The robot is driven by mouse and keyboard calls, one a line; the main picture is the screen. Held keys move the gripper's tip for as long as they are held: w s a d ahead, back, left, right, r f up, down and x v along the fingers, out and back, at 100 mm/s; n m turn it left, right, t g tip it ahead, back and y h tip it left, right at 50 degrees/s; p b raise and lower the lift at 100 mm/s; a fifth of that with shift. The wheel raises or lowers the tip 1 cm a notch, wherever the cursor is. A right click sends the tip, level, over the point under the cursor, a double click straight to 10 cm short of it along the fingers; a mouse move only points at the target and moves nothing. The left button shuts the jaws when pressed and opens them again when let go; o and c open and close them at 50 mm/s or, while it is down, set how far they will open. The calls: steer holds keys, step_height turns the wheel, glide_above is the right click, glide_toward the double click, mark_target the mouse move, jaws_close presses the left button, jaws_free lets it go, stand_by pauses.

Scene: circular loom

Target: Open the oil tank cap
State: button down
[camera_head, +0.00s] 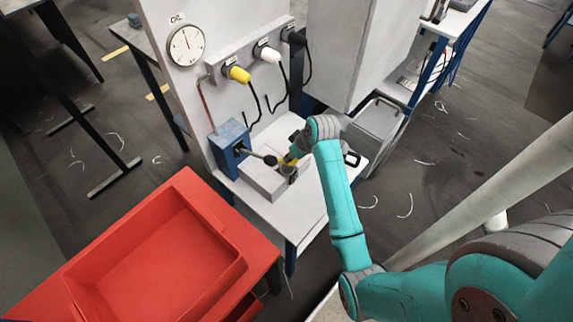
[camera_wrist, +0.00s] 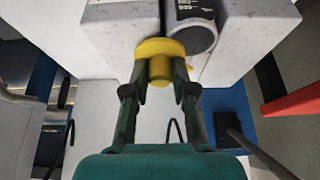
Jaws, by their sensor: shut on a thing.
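The yellow oil tank cap (camera_wrist: 160,50) is between the two fingers of my gripper (camera_wrist: 160,88) in the wrist view. The fingers are shut on its narrower part, and its wide round flange lies beyond them. The pale oil tank (camera_wrist: 240,30) is just behind the cap, with a dark grey round part (camera_wrist: 200,35) beside it. I cannot tell whether the cap is still seated. In the head view my gripper (camera_head: 295,154) is at the top of the pale tank (camera_head: 262,183), and only a little yellow shows there.
A blue box (camera_head: 229,146) with a dark lever (camera_head: 262,157) stands left of the tank. The oil gauge (camera_head: 186,45) and yellow and white plugs (camera_head: 239,74) are on the panel behind. A red tray (camera_head: 165,250) is at the front left. A grey bin (camera_head: 376,127) stands right.

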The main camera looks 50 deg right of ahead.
steer(key=shift+w+d+r, duration=0.1)
steer(key=shift+w+d, duration=0.35)
steer(key=shift+w, duration=0.2)
steer(key=shift+w+d, duration=0.1)
steer(key=shift+w, duration=0.7)
steer(key=shift+w+a, duration=0.2)
steer(key=shift+w, duration=0.65)
steer(key=c, duration=0.8)
jaws_free()
steer(key=shift+a, duration=0.1)
